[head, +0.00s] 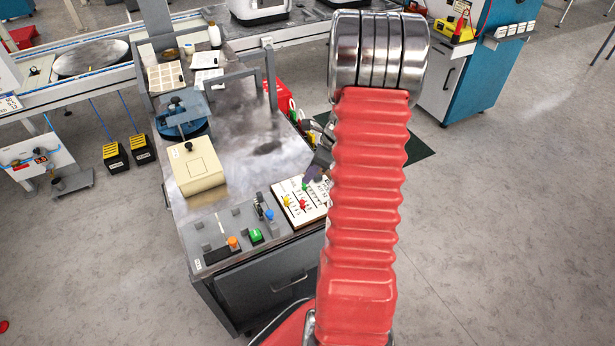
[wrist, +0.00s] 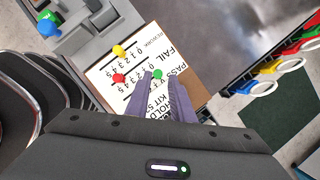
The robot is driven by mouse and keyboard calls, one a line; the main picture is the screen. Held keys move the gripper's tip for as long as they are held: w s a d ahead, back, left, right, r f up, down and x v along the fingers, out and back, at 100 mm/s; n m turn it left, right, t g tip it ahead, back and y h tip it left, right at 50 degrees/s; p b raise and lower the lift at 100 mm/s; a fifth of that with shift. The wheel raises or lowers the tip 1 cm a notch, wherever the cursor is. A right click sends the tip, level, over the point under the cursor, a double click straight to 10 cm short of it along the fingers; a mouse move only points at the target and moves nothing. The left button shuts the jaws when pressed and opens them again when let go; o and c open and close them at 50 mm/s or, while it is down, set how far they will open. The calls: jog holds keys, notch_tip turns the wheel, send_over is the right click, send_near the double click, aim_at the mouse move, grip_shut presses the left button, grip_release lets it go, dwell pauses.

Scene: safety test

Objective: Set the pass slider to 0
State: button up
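The slider board (head: 291,194) is a white printed panel near the table's front right corner, with yellow, red and green knobs on number scales. In the wrist view, the green knob (wrist: 157,74) sits nearest the printed word PASS (wrist: 177,70). The yellow knob (wrist: 120,51) and red knob (wrist: 119,78) are to its left. My gripper (wrist: 158,77) is over the board, its two purple fingers apart with the green knob between their tips. I cannot tell whether they touch it. The fingers hide part of the green knob's scale. In the head view my red-sleeved arm partly covers the gripper.
Coloured hooks or rings (wrist: 268,86) hang along the table's right side. The table's middle is clear.

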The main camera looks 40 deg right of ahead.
jog(key=v, duration=1)
jog(key=shift+r, duration=0.25)
jog(key=shift+s+d, duration=0.1)
jog(key=s+a+r+n, duration=0.3)
jog(key=a+r+n, duration=0.2)
jog(key=a+n, duration=0.5)
jog(key=s+a+r+n+t+h, duration=0.1)
jog(key=s+a+r+n, duration=0.2)
jog(key=a+r+n, duration=0.3)
jog(key=s+a+r+n+h, duration=0.1)
jog(key=s+a+r+n, duration=0.3)
jog(key=a+n, duration=1)
jog(key=a+r, duration=0.1)
jog(key=a, duration=0.6)
jog(key=shift+a+r+n+t, duration=0.3)
jog(key=shift+r, duration=0.05)
